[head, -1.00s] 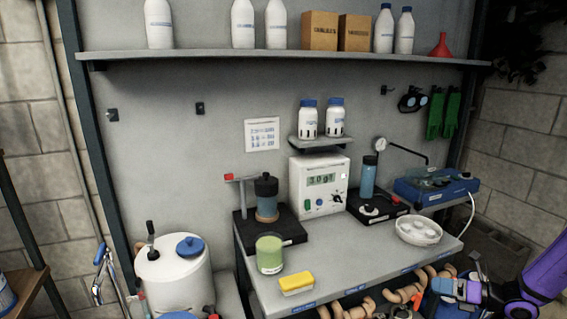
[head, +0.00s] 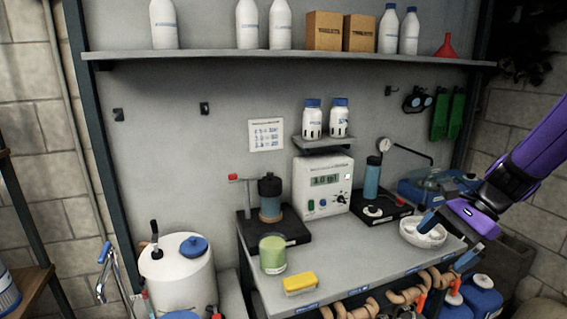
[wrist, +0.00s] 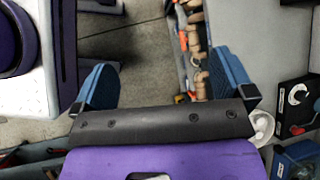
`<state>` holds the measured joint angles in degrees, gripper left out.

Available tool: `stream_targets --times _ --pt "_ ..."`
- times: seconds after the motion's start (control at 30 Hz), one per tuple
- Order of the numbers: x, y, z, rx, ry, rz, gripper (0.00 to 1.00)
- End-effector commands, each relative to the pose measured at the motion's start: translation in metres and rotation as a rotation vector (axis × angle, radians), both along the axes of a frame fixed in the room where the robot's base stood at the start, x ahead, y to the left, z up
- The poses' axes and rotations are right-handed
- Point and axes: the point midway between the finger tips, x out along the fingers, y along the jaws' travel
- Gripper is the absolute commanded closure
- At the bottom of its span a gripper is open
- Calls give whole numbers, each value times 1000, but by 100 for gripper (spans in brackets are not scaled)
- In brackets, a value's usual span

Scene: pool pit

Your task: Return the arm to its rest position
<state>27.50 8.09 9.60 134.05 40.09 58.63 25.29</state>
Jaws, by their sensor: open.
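My gripper (head: 450,236) is at the right in the head view, in front of the bench's right end. Its purple arm comes in from the right edge. In the wrist view my gripper (wrist: 150,88) shows two blue fingers spread wide apart with nothing between them. Beyond the fingers are the floor and the bench's front edge with pipes. In the head view the gripper overlaps part of the white round dish (head: 410,232); I cannot tell the exact gap.
The bench (head: 345,255) holds a green jar (head: 272,254), a yellow sponge (head: 299,283), a white meter (head: 322,186) and a blue device (head: 412,190). Pipes (head: 408,293) and blue containers (head: 482,297) are below. A shelf (head: 290,57) with bottles runs above. A white tank (head: 178,265) stands left.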

Motion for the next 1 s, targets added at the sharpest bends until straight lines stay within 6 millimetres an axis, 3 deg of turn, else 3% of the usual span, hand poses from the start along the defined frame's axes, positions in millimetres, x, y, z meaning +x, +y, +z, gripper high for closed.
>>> stream_targets --times 0.1,0.5,1.0 --pt "-18 10 25 -100 -98 135 0" --pt "-82 27 90 -412 -403 557 0" --pt "-160 23 146 -767 -746 990 0"
